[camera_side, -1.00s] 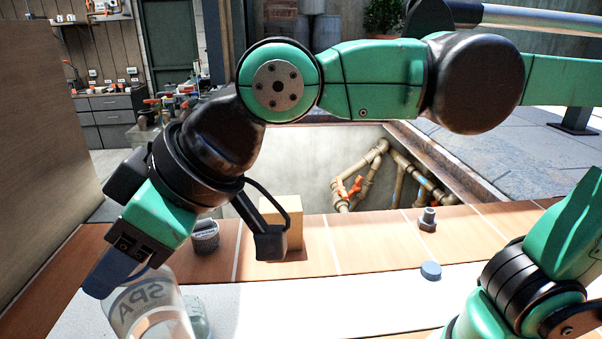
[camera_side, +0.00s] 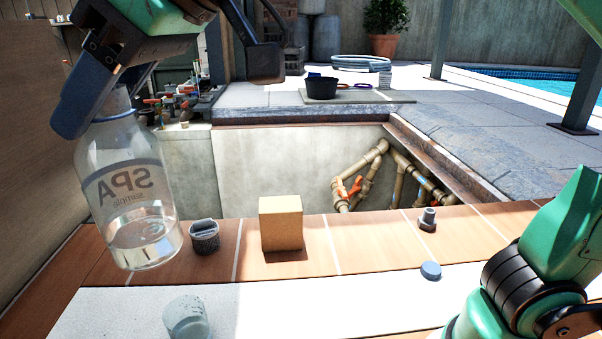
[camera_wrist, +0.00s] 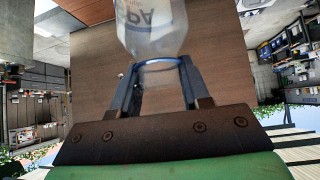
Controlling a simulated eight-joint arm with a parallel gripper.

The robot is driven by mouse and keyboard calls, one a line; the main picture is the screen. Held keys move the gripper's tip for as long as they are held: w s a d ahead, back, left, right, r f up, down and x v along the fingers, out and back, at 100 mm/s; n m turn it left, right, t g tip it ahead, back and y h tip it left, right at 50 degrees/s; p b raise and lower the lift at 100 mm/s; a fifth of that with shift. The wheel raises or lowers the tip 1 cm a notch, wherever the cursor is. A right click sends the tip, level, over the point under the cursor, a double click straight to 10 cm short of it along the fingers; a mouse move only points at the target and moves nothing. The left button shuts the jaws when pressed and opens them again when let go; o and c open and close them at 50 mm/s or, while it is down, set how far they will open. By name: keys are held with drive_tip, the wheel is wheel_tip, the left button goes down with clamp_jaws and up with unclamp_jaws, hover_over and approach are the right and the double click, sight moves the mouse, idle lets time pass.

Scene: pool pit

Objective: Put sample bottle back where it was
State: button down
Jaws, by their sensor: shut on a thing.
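The sample bottle (camera_side: 132,195) is clear with a dark SPA label, mirrored in the side view, and a little clear liquid at the bottom. It hangs slightly tilted above the tiled ledge. My gripper (camera_side: 108,110) is shut on its neck in the side view. In the wrist view the bottle (camera_wrist: 150,30) shows beyond the two fingers of my gripper (camera_wrist: 160,75), which close on the blue-ringed neck.
A clear cup (camera_side: 187,318) stands on the white strip (camera_side: 290,310) below the bottle. A dark grey cap-like cylinder (camera_side: 204,237), a tan block (camera_side: 281,222), a bolt-like fitting (camera_side: 428,219) and a blue-grey disc (camera_side: 431,270) stand along the ledge. The pit with pipes lies behind; a brown panel (camera_side: 35,150) stands left.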

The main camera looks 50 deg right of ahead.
drive_tip(key=w+d+m+t+h, duration=0.1)
drive_tip(key=w+d+m+h, duration=0.15)
drive_tip(key=d, duration=0.65)
drive_tip(key=w+d+m+t+h, duration=0.15)
drive_tip(key=w+d+m, duration=0.25)
drive_tip(key=d, duration=0.6)
drive_tip(key=s+d+m+g+h, duration=0.1)
drive_tip(key=s+d+m+h, duration=0.2)
drive_tip(key=d, duration=0.7)
drive_tip(key=s+d+m+h, duration=0.2)
drive_tip(key=s+d+m, duration=0.15)
drive_tip(key=d, duration=0.65)
wheel_tip(320, 180, down, 25)
drive_tip(key=shift+a+n, duration=0.2)
drive_tip(key=shift+n, duration=0.1)
drive_tip(key=shift+c, duration=2.1)
unclamp_jaws()
drive_tip(key=shift+f, duration=0.1)
